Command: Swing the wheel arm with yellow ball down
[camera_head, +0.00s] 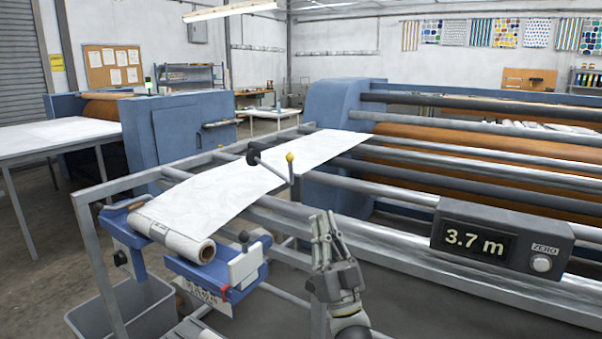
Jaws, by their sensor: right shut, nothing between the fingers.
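The wheel arm (272,167) is a thin grey bar above the white cloth, running from a dark pivot at its upper left. A yellow ball (290,157) tops a short stem at the arm's right end. The ball stands above the cloth. My right gripper (323,222) is below and to the right of the ball, pointing up, with its fingers shut and empty. It is apart from the wheel arm. My left gripper is out of view.
A meter box (500,240) reading 3.7 m sits on the rail at the right. A cloth roll (172,226) lies on blue supports at the left. Long steel bars (430,200) cross behind my right gripper. A grey bin (128,312) stands at the lower left.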

